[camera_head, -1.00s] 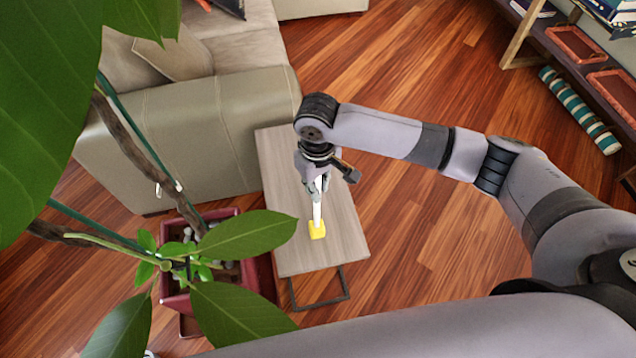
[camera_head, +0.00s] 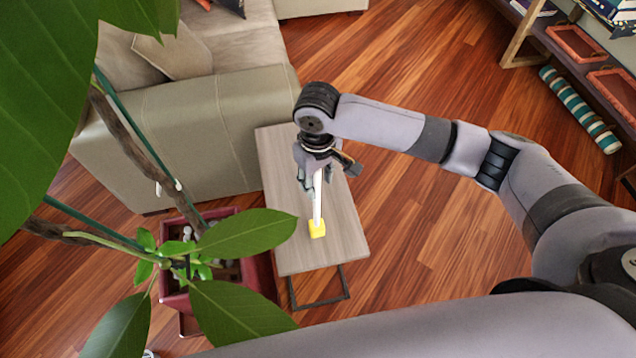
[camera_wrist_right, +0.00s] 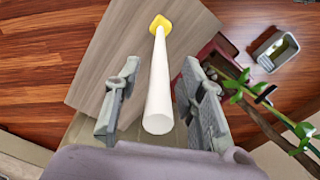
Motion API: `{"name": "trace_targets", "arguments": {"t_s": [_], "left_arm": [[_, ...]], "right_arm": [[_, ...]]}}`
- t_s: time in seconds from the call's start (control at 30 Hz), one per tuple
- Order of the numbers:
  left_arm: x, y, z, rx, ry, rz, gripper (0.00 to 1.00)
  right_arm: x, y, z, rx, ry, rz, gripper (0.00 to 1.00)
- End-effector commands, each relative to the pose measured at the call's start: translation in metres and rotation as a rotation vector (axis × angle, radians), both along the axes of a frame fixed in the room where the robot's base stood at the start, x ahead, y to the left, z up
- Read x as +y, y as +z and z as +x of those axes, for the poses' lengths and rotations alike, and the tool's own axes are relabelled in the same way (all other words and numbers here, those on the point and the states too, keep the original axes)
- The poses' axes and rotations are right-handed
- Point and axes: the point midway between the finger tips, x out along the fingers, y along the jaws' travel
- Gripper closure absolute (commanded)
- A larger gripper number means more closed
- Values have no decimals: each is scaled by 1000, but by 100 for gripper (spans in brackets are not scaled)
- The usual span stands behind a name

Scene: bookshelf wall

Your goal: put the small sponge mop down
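The small sponge mop has a white handle and a yellow sponge head (camera_head: 317,229). The head rests on the light wood side table (camera_head: 338,240), with the handle standing up from it. My right gripper (camera_head: 312,185) is above the table, around the upper handle. In the right wrist view, the white handle (camera_wrist_right: 159,85) lies between the two fingers of the gripper (camera_wrist_right: 157,100), with a gap on each side. The fingers are open. My left gripper is not in view.
A grey-beige sofa (camera_head: 180,140) stands beside the table. A potted plant (camera_head: 235,270) with large leaves is at the left, its leaves covering part of the head view. A low shelf (camera_head: 600,75) is at the upper right. A grey bin (camera_wrist_right: 275,50) shows in the right wrist view.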

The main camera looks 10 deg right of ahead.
Motion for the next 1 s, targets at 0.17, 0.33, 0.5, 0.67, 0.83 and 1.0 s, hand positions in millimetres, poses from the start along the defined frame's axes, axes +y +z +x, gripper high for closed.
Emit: {"name": "trace_targets", "arguments": {"t_s": [0.17,0.33,0.5,0.67,0.83,1.0], "left_arm": [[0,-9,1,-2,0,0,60],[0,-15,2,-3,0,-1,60],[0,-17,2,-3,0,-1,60],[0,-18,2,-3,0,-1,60],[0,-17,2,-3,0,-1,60],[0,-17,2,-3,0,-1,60]], "right_arm": [[1,38,1,-4,1,3,64],[1,73,0,-3,1,3,64],[1,95,0,-2,1,1,64],[1,103,-1,1,1,1,64],[1,104,-1,1,0,1,64],[1,104,-1,1,0,1,64]]}}
